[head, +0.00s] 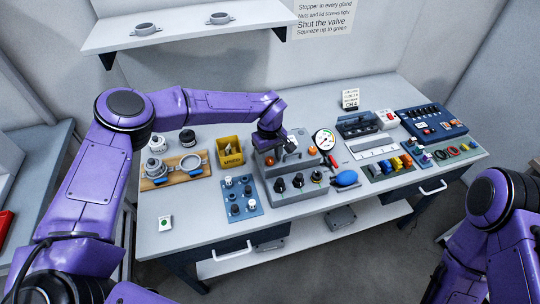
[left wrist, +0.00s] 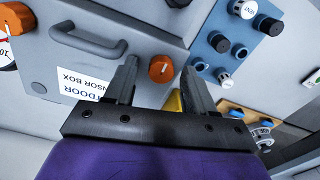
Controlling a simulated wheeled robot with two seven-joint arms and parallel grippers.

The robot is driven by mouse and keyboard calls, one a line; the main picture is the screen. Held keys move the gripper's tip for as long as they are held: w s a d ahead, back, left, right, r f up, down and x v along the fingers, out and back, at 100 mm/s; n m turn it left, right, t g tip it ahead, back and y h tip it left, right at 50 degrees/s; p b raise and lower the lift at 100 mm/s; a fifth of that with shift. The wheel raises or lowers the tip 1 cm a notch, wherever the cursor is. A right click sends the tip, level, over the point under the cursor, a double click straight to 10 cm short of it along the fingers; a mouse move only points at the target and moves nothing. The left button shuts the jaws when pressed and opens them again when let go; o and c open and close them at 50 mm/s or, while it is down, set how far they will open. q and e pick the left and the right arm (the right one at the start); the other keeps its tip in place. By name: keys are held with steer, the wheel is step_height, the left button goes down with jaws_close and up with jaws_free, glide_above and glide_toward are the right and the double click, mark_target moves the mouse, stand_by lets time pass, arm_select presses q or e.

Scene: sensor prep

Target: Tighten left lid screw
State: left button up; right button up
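The sensor box (head: 284,186) is a grey case with a lid, standing at the middle of the bench. The left lid screw (left wrist: 161,68) is an orange round knob; it also shows in the head view (head: 270,160). My left gripper (left wrist: 160,72) is open over the lid, with one finger on each side of this knob. I see gaps between the knob and the fingers, so it is not gripped. Another orange-red knob (left wrist: 12,19) shows at the left edge of the wrist view, near the gauge. My right gripper is outside the head view.
The lid has a grey handle (left wrist: 88,42). A blue plate with stoppers (head: 242,198) lies left of the box, and a yellow bin (head: 230,151) behind it. A gauge (head: 324,139) and blue bulb (head: 346,179) are at the right. The bench's front left is mostly clear.

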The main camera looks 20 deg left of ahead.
mark_target(270, 158)
arm_select(q)
steer(key=shift+r, duration=0.35)
step_height(270, 158, up, 10)
steer(key=b, duration=0.3)
steer(key=shift+f, duration=0.1)
